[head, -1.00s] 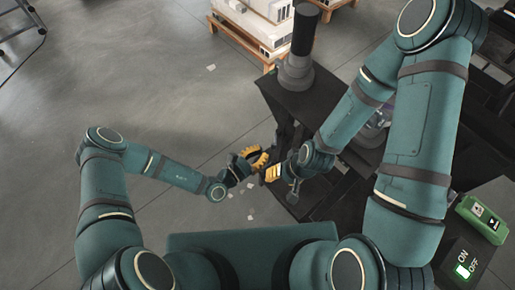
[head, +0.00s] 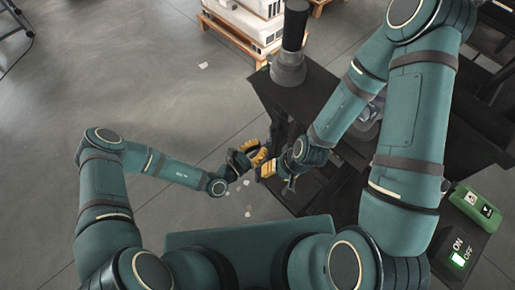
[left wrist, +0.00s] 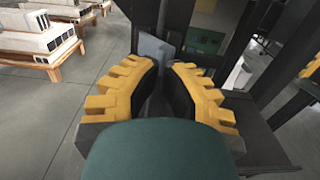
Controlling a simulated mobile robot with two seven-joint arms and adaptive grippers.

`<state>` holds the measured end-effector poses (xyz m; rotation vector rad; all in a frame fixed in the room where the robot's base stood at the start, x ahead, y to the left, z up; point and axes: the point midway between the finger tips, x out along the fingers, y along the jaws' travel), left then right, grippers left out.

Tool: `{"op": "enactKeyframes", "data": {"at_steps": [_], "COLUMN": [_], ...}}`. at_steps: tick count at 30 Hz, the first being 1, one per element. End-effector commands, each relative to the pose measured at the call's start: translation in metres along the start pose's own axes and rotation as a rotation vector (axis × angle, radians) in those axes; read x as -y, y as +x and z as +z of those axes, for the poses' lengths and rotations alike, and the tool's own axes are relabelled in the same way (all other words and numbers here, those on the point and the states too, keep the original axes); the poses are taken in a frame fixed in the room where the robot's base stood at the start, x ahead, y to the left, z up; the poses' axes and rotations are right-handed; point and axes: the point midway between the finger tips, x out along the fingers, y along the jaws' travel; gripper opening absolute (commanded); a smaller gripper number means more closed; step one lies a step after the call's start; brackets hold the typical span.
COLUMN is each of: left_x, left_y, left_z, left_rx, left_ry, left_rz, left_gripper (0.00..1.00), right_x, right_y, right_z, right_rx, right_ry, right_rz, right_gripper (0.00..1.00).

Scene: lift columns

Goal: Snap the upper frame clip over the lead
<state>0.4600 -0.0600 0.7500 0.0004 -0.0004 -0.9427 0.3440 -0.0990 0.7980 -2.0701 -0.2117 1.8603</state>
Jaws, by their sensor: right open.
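My left gripper (head: 262,157) has yellow, toothed fingers and is beside the dark frame of the machine (head: 300,92). In the left wrist view its fingers (left wrist: 166,66) stand apart with a narrow gap between their tips. A flat grey-blue piece (left wrist: 155,49) shows just beyond the tips; I cannot tell whether it is the clip, or whether it is touched. My right gripper (head: 267,169), also yellow-fingered, is open just below and right of the left one, against the dark frame. The upper clip and the lead cannot be made out; arms and grippers hide much of that area.
A dark cylinder on a grey base (head: 289,70) stands on the frame's far end. Pallets with white boxes (head: 247,22) stand behind. A green box (head: 476,207) and an ON/OFF switch (head: 458,258) are at the right.

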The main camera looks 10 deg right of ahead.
Motion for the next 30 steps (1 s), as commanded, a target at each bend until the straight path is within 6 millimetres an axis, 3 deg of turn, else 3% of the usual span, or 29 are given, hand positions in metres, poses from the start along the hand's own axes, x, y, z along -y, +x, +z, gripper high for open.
{"op": "enactKeyframes", "data": {"at_steps": [30], "left_x": [-0.001], "left_y": [0.025], "left_z": [0.001], "left_rx": [0.001], "left_ry": [0.001], "left_rz": [0.001], "left_gripper": [0.00], "right_x": [0.000], "right_y": [0.000], "right_z": [0.000], "right_rx": [0.000], "right_ry": [0.000], "right_rz": [0.000], "right_gripper": [0.47]}}
